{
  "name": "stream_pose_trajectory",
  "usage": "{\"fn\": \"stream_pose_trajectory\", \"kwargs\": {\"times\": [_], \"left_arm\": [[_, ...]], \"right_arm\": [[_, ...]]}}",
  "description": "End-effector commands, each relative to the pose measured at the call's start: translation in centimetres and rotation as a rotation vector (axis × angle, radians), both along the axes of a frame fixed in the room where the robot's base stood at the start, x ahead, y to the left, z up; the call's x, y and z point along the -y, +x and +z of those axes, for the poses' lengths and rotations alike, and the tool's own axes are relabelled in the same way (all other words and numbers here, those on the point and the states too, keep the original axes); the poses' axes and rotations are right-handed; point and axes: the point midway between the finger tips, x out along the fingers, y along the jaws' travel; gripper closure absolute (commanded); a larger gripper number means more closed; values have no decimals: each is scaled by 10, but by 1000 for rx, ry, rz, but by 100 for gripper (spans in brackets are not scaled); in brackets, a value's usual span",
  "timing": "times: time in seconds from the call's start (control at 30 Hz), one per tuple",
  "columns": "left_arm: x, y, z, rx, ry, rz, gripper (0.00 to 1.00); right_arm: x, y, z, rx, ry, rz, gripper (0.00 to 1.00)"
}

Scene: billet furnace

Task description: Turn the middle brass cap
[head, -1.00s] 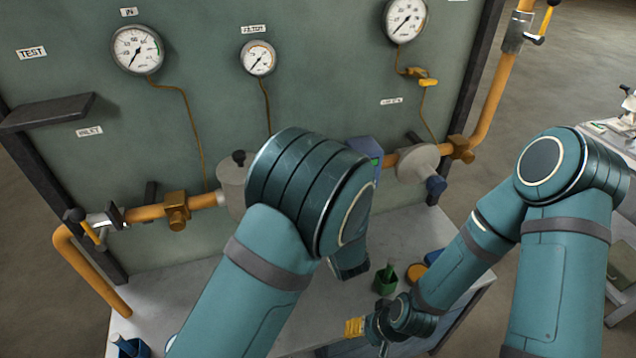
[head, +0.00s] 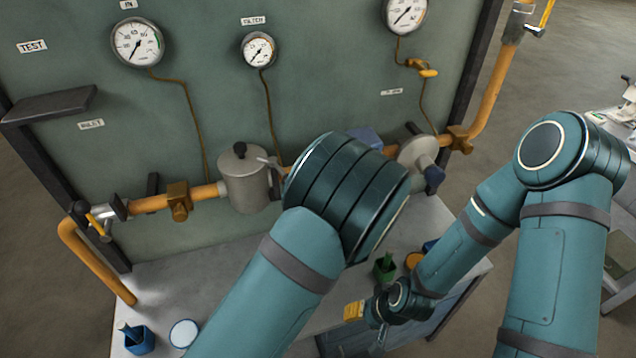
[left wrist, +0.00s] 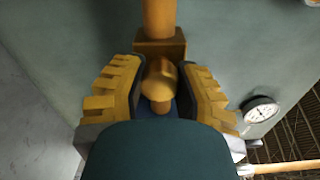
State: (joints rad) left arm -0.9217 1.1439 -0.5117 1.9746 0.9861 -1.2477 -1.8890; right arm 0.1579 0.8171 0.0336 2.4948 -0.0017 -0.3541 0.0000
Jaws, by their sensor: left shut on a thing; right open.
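In the left wrist view, my left gripper (left wrist: 158,78) is shut on a rounded brass cap (left wrist: 157,86), with a yellow-padded finger on each side. The cap projects from a square brass block (left wrist: 160,46) on an orange pipe (left wrist: 159,15). In the head view, my left arm hides this gripper and the cap, so I cannot tell there which cap it is. Brass fittings show on the pipe at left (head: 178,201) and right (head: 457,140). My right gripper (head: 354,311) is open and low over the table front, its fingers partly hidden.
A grey canister (head: 245,178) and a round grey housing (head: 416,156) sit along the pipe. Gauges (head: 137,43) hang on the green panel. The table holds a blue cup (head: 139,340), a white disc (head: 183,333) and a green holder (head: 384,268). A shelf (head: 48,106) juts out at left.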

Motion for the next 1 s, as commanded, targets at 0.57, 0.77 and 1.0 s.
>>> {"fn": "stream_pose_trajectory", "kwargs": {"times": [0.57,0.77,1.0], "left_arm": [[0,-2,0,1,-2,1,34],[9,-24,0,0,-1,-2,34],[24,-72,0,1,-1,-2,34]], "right_arm": [[0,0,0,0,0,0,53],[0,0,0,0,0,0,53],[0,0,0,0,0,0,53]]}}
